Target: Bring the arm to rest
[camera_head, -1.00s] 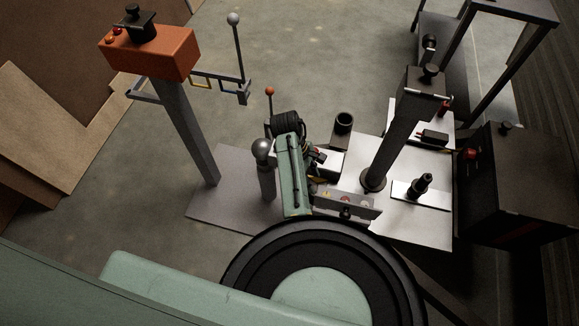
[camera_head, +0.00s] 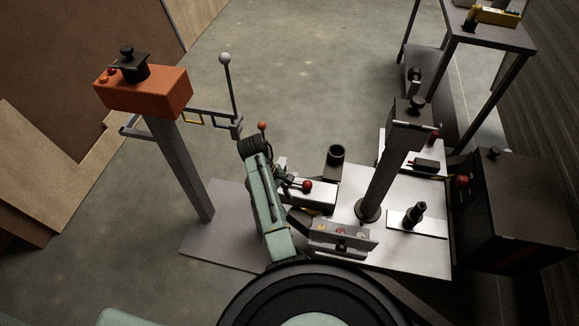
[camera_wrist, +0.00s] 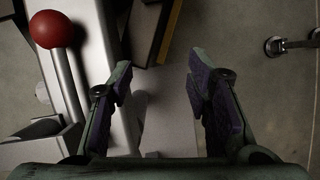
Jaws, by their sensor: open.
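My gripper (camera_wrist: 160,78) is open and empty in the wrist view, its two dark fingers spread apart over a grey surface. A red ball knob (camera_wrist: 50,28) on a pale metal part is at the upper left, beside the left finger and apart from it. In the head view my green arm link (camera_head: 266,205) stands at the middle, left of the pale machine bed (camera_head: 430,255). A red-knobbed lever (camera_head: 307,187) shows just right of the arm.
An orange control box (camera_head: 145,93) on a grey post stands at the left. A dark post (camera_head: 385,165) rises from the machine bed, with a black cabinet (camera_head: 520,210) to its right. A metal table (camera_head: 495,38) is at the upper right. The floor behind is clear.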

